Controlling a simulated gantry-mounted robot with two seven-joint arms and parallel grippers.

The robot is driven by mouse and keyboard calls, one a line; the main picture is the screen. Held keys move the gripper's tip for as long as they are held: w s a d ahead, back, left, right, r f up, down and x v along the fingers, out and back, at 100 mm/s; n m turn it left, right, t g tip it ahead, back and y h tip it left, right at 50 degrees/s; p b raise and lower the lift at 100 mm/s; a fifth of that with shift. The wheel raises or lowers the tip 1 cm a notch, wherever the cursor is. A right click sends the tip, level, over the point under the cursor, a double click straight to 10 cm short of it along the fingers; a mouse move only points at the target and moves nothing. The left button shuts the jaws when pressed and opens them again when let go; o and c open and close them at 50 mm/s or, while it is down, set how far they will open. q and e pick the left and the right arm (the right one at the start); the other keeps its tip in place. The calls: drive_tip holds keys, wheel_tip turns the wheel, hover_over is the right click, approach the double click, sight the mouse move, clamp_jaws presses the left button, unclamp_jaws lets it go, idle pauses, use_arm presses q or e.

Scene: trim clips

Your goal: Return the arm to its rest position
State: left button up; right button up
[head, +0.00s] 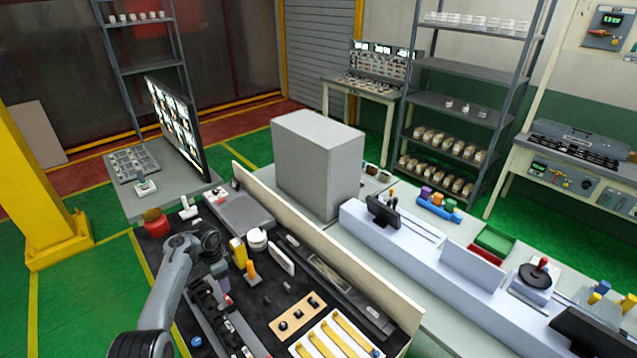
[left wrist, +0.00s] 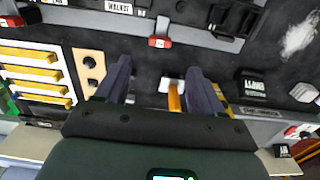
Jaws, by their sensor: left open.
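My left arm comes in from the lower left in the head view, and its gripper (head: 220,272) is above the dark worktop. In the left wrist view the two dark fingers of the gripper (left wrist: 158,78) are spread apart, with nothing held between them. An orange-handled item (left wrist: 175,97) shows below, between the fingers near the right one. It also shows in the head view (head: 251,271), to the right of the gripper. My right gripper is in neither view.
A cream divider (head: 330,258) edges the worktop. A red jar (head: 155,222) and a grey box (head: 318,165) stand farther back.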

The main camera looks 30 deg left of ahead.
use_arm(q)
drive_tip(key=s+d+f+g+p, duration=0.1)
drive_tip(key=s+d+f, duration=0.1)
drive_tip(key=s+f, duration=0.2)
drive_tip(key=s+d+f+m+g+p, duration=0.1)
drive_tip(key=s+d+f, duration=0.1)
drive_tip(key=s+f, duration=0.3)
drive_tip(key=s+d+f+g+y+p, duration=0.1)
drive_tip(key=s+f, duration=0.3)
drive_tip(key=s, duration=0.4)
drive_tip(key=shift+s+d+f+m+g, duration=0.2)
drive_tip(key=shift+s+d+m+g, duration=0.1)
drive_tip(key=shift+d+g, duration=0.25)
drive_tip(key=s+d+r+m+t+y+p, duration=0.1)
drive_tip(key=s+d, duration=0.4)
drive_tip(key=d, duration=0.4)
drive_tip(key=s+d+r+t+y+p, duration=0.1)
drive_tip(key=s+d+r+p, duration=0.1)
drive_tip(key=s+d, duration=0.5)
drive_tip(key=w+d+r+n+t+h, duration=0.1)
drive_tip(key=w+d+r+n+t, duration=0.1)
drive_tip(key=d+r, duration=0.6)
drive_tip(key=w+d+r+n+t+h, duration=0.2)
drive_tip(key=d+r, duration=0.6)
drive_tip(key=r, duration=0.6)
drive_tip(key=shift+w+t+p, duration=0.3)
drive_tip(key=shift+w+t, duration=0.45)
drive_tip(key=shift+t, duration=0.1)
drive_tip(key=shift+d, duration=0.1)
